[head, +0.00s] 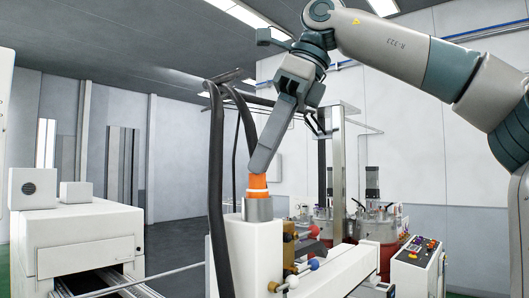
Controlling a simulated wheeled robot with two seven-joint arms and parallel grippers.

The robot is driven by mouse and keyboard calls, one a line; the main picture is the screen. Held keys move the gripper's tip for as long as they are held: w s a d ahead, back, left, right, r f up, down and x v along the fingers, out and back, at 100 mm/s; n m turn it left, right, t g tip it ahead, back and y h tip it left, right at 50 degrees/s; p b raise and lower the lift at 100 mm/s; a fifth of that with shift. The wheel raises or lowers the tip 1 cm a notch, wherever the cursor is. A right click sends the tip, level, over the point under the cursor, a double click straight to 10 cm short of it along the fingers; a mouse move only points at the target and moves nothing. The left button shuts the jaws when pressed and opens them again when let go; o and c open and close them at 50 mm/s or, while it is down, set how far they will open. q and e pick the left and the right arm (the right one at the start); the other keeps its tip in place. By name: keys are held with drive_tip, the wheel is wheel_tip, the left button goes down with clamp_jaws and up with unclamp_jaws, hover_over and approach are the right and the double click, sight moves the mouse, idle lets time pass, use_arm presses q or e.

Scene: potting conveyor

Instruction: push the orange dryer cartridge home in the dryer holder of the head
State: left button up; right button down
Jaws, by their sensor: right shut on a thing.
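The orange dryer cartridge (258,187) stands upright at the grey cylindrical dryer holder (258,209) on top of the white head (256,240). Its lower end is inside or behind the holder's rim, and an orange part shows above it. My right gripper (260,170) comes down from above at a slant, with its fingertips at the cartridge's top. It is shut on the cartridge; the fingers hide part of the top. My left gripper is not in view.
Thick black hoses (215,170) hang just left of the holder. Brass and coloured fittings (290,245) sit on the head's right side. A white conveyor housing (75,240) stands at left, a control box (418,262) at right, and tanks (375,225) behind.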

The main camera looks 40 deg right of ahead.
drive_tip(key=shift+f, duration=0.1)
drive_tip(key=c, duration=1.5)
unclamp_jaws()
drive_tip(key=shift+s+d+r, duration=0.15)
drive_tip(key=shift+s+r, duration=0.05)
drive_tip(key=shift+r, duration=0.4)
drive_tip(key=v, duration=1)
drive_tip(key=shift+s+r, duration=0.2)
drive_tip(key=shift+r, duration=0.15)
